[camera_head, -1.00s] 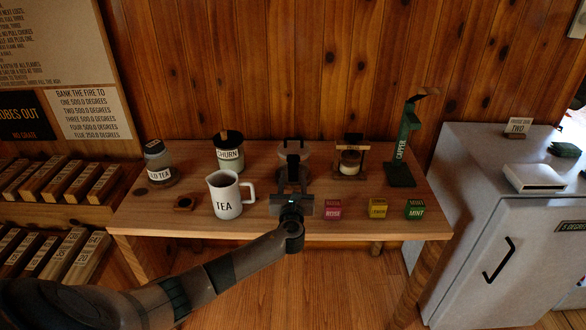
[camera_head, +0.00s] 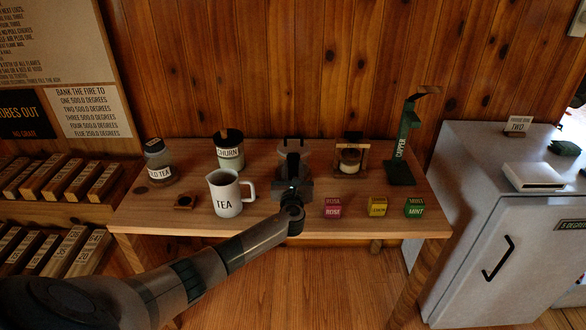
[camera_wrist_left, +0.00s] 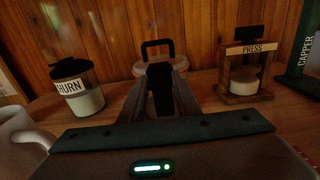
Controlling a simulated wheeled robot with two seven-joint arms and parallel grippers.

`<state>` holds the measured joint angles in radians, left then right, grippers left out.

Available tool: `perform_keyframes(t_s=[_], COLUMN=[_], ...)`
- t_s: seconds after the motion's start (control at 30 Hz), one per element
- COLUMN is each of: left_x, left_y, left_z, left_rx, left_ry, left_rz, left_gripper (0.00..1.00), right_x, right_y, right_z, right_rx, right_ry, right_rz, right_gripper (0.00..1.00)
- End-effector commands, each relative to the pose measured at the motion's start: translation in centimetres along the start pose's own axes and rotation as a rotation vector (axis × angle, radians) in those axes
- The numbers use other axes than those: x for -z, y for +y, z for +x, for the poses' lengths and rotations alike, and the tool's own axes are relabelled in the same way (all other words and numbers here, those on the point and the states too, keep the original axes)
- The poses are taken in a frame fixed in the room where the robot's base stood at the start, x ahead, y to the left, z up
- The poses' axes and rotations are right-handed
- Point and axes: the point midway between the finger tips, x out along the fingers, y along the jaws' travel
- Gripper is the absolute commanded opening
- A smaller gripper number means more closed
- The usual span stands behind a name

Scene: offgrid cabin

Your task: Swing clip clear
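A jar (camera_wrist_left: 182,64) with a pale orange-rimmed lid and a dark wire loop (camera_wrist_left: 157,43) standing up from it is straight ahead in the left wrist view. In the head view, its dark top (camera_head: 293,145) shows just behind my left gripper (camera_head: 293,172). My left gripper also shows in the wrist view (camera_wrist_left: 160,80), pointing at the jar's front. A dark upright piece lies between the fingers and hides part of the jar; I cannot tell whether they touch or grip it. My right gripper is out of view.
A white TEA jug (camera_head: 226,196) and a CHURN jar (camera_head: 230,155) stand left of the gripper. A wooden press (camera_head: 350,158) and green capper (camera_head: 405,145) stand right. Rose, lemon and mint boxes (camera_head: 377,207) line the front edge of the table (camera_head: 255,222).

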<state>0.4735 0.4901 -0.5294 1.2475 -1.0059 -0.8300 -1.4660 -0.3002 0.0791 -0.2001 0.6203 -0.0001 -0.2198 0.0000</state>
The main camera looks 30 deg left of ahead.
Motion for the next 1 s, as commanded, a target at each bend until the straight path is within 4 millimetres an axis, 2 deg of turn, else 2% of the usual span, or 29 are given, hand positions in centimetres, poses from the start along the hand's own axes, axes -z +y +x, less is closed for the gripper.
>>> perform_keyframes(t_s=[1.0], left_x=[1.4], left_y=[-0.1], left_z=[-1.3], left_rx=[0.002], left_ry=[0.008], left_rz=[0.002], left_gripper=[0.0], right_x=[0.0], right_y=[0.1], right_z=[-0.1], right_rx=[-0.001], right_ry=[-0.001], right_rz=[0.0], right_gripper=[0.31])
